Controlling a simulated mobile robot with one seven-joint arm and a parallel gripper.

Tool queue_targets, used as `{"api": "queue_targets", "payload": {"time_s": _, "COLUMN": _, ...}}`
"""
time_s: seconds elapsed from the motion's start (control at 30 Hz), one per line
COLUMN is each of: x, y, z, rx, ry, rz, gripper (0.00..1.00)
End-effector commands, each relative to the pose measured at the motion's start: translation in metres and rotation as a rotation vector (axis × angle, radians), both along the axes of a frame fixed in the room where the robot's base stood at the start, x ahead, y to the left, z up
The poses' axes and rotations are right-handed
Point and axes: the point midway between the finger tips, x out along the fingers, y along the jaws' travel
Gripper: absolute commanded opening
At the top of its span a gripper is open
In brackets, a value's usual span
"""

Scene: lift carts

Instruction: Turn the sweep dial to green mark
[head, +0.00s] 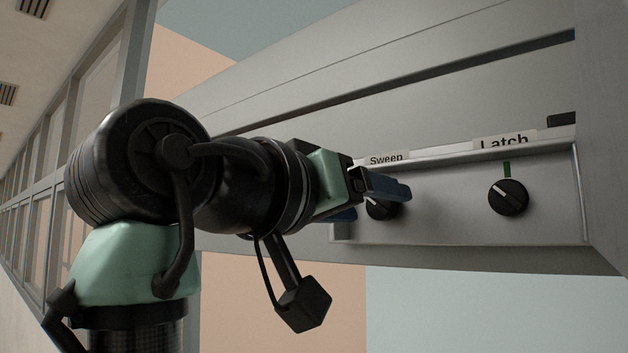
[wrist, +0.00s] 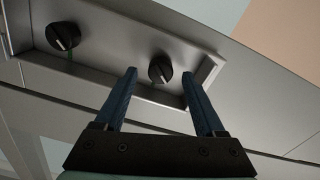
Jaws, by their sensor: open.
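The black sweep dial (head: 381,211) is on the grey panel below the "Sweep" label (head: 386,159), partly hidden by my gripper (head: 380,203) in the head view. In the wrist view the sweep dial (wrist: 160,68) shows whole, with a pale pointer line. My gripper (wrist: 160,74) is open there, one blue finger on each side of the dial. The fingertips appear apart from it; how near they are in depth I cannot tell.
The latch dial (head: 508,198) sits to the right under the "Latch" label (head: 505,140), with a green mark (head: 507,170) above it. It is at upper left in the wrist view (wrist: 63,36). A raised frame edges the panel recess (head: 450,225).

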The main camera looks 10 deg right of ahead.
Motion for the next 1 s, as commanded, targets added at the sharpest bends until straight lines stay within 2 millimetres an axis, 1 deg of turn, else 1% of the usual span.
{"api": "queue_targets", "payload": {"time_s": 0.03, "x": 0.003, "y": -0.0042, "z": 0.0018, "rx": -0.001, "ry": 0.002, "rz": -0.002, "gripper": 0.72}}
{"api": "queue_targets", "payload": {"time_s": 0.13, "x": 0.0063, "y": -0.0083, "z": 0.0003, "rx": -0.001, "ry": 0.002, "rz": -0.001, "gripper": 0.72}}
{"api": "queue_targets", "payload": {"time_s": 0.43, "x": 0.0076, "y": -0.0096, "z": -0.0011, "rx": 0.0, "ry": 0.0, "rz": 0.0, "gripper": 0.72}}
{"api": "queue_targets", "payload": {"time_s": 0.83, "x": 0.0072, "y": -0.0095, "z": -0.0007, "rx": 0.0, "ry": 0.0, "rz": 0.0, "gripper": 0.0}}
{"api": "queue_targets", "payload": {"time_s": 1.0, "x": 0.0072, "y": -0.0093, "z": -0.0006, "rx": 0.001, "ry": -0.002, "rz": 0.0, "gripper": 0.0}}
